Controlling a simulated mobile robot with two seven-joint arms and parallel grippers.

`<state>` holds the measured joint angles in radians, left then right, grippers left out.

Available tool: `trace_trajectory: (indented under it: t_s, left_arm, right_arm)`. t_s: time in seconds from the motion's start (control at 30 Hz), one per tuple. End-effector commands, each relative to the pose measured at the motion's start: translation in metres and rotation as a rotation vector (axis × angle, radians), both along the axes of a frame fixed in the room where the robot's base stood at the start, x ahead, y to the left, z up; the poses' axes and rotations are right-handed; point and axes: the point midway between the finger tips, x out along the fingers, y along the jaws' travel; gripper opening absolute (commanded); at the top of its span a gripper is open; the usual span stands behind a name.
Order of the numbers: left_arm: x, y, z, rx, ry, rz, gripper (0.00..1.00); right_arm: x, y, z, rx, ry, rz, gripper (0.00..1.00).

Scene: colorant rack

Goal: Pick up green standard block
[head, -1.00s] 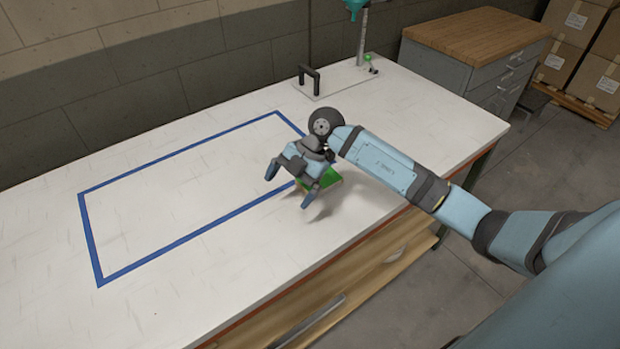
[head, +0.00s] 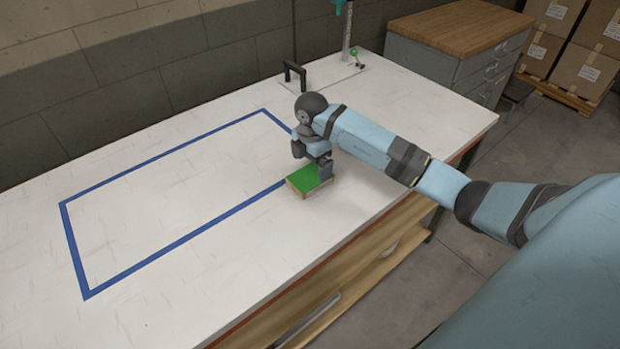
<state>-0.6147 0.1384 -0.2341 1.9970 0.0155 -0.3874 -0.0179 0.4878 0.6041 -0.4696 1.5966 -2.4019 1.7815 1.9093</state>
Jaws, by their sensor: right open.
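The green block (head: 304,180) has a green top and a light wooden-looking edge. It lies on the white table (head: 180,210), by the near right part of the blue taped rectangle. My right gripper (head: 318,172) points down at the block's far right side, with a finger close to its top edge. It is open. Whether a finger touches the block cannot be told, and the other finger is mostly hidden. My left gripper is not in view.
A blue tape outline (head: 165,155) marks an empty area on the table. A plate with a black handle (head: 294,75) and a metal stand (head: 347,30) are at the back. A wood-topped cabinet (head: 455,40) stands beyond the table's right end.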

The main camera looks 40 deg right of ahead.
Motion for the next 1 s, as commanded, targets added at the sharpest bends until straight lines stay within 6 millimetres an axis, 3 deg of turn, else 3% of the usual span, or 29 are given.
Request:
trace_trajectory:
  t_s: [0.3, 0.57, 0.73, 1.0]
  left_arm:
    - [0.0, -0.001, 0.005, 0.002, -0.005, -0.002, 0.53]
    - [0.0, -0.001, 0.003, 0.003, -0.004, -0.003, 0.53]
    - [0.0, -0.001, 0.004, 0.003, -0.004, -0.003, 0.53]
    - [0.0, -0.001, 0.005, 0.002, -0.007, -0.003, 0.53]
  right_arm:
    - [0.0, 0.0, -0.043, 0.001, 0.003, -0.001, 1.0]
    - [0.001, -0.001, -0.048, 0.0, 0.0, 0.0, 1.0]
    - [0.001, -0.001, -0.048, 0.0, 0.0, 0.0, 0.61]
    - [0.001, -0.001, -0.047, 0.0, 0.0, 0.0, 0.6]
